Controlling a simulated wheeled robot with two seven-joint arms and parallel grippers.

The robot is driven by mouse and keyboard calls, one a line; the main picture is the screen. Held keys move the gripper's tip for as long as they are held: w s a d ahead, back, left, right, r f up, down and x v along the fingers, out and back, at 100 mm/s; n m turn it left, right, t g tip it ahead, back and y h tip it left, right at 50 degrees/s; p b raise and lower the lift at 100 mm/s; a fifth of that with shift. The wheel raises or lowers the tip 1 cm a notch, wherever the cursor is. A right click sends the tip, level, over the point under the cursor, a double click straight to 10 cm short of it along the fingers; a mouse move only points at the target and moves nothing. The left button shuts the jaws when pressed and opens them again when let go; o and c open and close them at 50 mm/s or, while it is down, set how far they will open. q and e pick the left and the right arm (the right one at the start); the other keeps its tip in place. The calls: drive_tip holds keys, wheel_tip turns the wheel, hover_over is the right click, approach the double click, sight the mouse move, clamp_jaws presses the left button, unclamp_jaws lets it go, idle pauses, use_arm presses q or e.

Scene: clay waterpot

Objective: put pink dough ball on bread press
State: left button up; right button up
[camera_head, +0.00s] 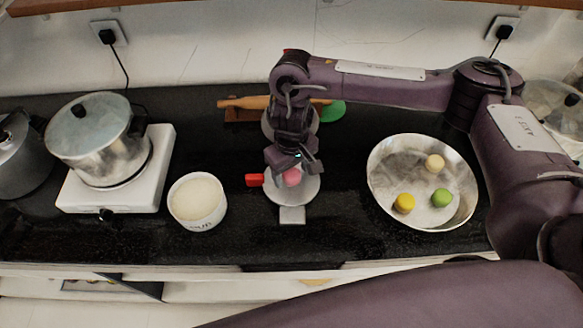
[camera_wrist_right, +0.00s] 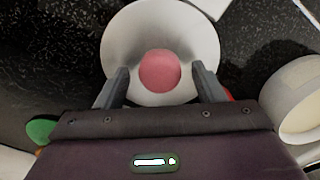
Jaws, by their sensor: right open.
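The pink dough ball (camera_head: 292,177) lies on the pale round plate of the bread press (camera_head: 305,192), near the plate's middle. In the right wrist view the pink dough ball (camera_wrist_right: 160,70) sits on the press plate (camera_wrist_right: 118,45), between my fingers with gaps on both sides. My right gripper (camera_head: 290,170) is just over the press; in the wrist view my right gripper (camera_wrist_right: 160,88) has its fingers spread and not touching the ball. My left gripper is not in view.
A steel bowl (camera_head: 385,205) on the right holds yellow, green and cream balls. A white tub (camera_head: 198,218) stands left of the press, beyond it a pot (camera_head: 85,150) on a white stove (camera_head: 160,160). A rolling pin (camera_head: 250,102) lies behind the press.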

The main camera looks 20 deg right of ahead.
sight(292, 179)
wheel_tip(292, 179, up, 12)
drive_tip(key=p, duration=0.2)
drive_tip(key=shift+r, duration=0.2)
drive_tip(key=shift+f, duration=0.1)
idle(0.5)
